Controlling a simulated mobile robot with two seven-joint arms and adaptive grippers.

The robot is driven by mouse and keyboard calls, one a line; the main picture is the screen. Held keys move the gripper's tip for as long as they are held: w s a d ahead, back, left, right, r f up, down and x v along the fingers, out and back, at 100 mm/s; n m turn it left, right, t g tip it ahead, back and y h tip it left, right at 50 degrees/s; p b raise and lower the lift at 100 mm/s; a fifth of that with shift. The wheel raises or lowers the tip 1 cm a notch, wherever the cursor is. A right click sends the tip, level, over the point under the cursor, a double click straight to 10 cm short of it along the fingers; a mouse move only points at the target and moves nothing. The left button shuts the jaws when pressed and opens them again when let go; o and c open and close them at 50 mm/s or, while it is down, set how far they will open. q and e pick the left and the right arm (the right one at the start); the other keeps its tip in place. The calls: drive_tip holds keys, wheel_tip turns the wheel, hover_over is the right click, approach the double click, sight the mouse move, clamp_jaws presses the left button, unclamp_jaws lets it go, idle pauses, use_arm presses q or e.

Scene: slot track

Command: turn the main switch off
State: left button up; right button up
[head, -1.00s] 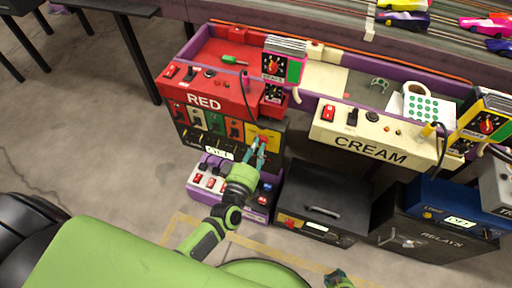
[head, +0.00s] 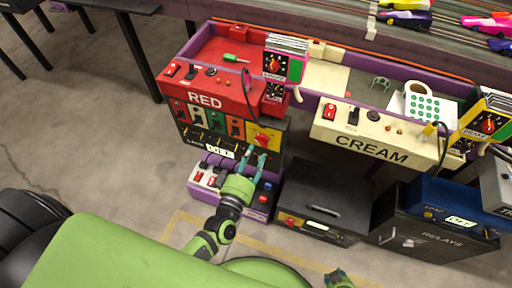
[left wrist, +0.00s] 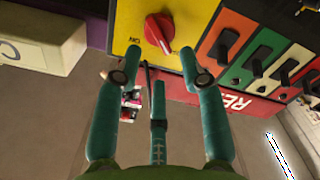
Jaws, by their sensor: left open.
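The main switch is a red rotary knob on a yellow plate (head: 267,130), at the right end of the black panel under the red RED desk. In the left wrist view, the red knob (left wrist: 159,32) shows close up, its bar slightly tilted, with upside-down ON lettering beside it. My left gripper (head: 256,155) is open in front of and just below the knob. Its teal fingers (left wrist: 160,62) are apart and empty, with the knob beyond their tips and no visible contact. A green part of my right gripper (head: 338,279) shows at the bottom edge; its fingers are unclear.
Colored plates with black switches (head: 205,122) line the panel left of the knob. A purple-edged switch box (head: 204,184) sits below, close to my left gripper. A black cabinet (head: 325,195) stands to the right, under the CREAM desk (head: 372,135). Open floor lies to the left.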

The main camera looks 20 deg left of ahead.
use_arm(q)
drive_tip(key=s, duration=0.8)
drive_tip(key=shift+a, duration=0.15)
